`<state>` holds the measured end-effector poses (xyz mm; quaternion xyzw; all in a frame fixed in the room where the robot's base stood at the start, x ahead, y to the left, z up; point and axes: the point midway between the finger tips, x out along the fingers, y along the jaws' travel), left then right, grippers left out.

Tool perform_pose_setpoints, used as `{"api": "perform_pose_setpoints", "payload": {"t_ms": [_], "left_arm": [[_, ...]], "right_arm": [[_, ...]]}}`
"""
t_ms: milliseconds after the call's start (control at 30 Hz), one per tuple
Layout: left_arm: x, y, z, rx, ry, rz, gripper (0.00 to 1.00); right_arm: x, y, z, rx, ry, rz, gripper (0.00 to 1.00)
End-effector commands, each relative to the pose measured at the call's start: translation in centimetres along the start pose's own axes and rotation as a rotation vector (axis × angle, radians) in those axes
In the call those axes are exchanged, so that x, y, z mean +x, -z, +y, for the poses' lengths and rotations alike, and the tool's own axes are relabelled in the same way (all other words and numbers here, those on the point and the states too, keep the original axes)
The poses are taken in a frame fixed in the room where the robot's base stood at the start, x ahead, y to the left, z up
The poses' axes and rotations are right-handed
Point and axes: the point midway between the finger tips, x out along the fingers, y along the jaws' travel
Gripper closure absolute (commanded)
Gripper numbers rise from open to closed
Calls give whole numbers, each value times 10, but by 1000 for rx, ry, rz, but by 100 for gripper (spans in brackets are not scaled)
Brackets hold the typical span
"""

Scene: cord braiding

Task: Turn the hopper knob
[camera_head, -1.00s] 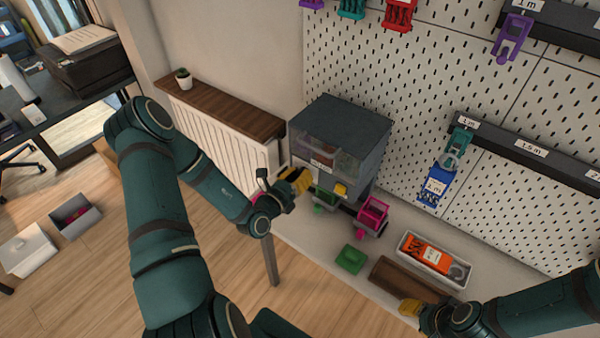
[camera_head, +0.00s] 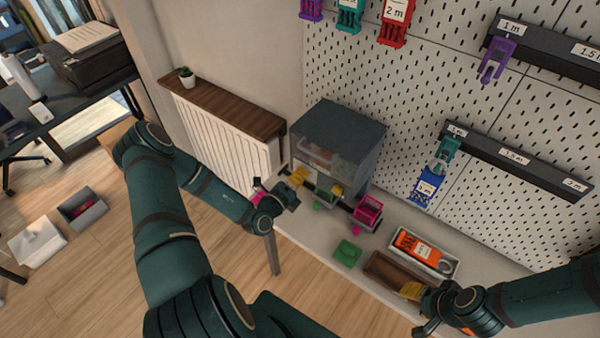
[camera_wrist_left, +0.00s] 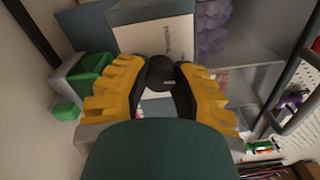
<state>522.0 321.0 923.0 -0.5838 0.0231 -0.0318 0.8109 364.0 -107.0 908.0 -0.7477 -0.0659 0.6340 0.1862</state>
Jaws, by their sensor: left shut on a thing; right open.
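The hopper (camera_head: 345,125) is a dark grey box with clear front windows, standing against the pegboard on the bench. My left gripper (camera_head: 299,176) is at its left front side. In the left wrist view the yellow fingers of this gripper (camera_wrist_left: 160,80) are shut on a dark round knob (camera_wrist_left: 161,70), with black pads on either side of it. The knob is hidden by the fingers in the head view. My right gripper (camera_head: 411,291) is open at the bench's front edge, over the brown tray; nothing shows between its fingers.
A green piece (camera_head: 347,252), a brown tray (camera_head: 377,263) and a white tray (camera_head: 452,269) with an orange item lie along the bench. A radiator (camera_head: 225,135) stands left of the hopper.

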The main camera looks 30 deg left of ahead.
Motion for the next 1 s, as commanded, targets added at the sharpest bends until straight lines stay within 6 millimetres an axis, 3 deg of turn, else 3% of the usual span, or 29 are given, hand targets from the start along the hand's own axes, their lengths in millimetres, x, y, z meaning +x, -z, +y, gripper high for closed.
{"api": "perform_pose_setpoints", "payload": {"t_ms": [300, 800, 833, 900, 1000], "left_arm": [[0, -1, -1, -109, 1, -2, 100], [0, -1, 0, -126, 2, -2, 100], [0, -1, 0, -126, 2, -2, 70], [0, -1, 0, -126, 1, -2, 45], [0, 0, 0, -125, 1, -1, 41]], "right_arm": [[-7, 1, -3, -1, 1, 0, 53], [-7, 1, -3, -1, 1, -1, 53], [-7, 1, -3, -1, 1, 0, 53], [-7, 1, -3, -1, 1, 0, 53], [-7, 1, -3, -1, 1, -1, 53]]}}
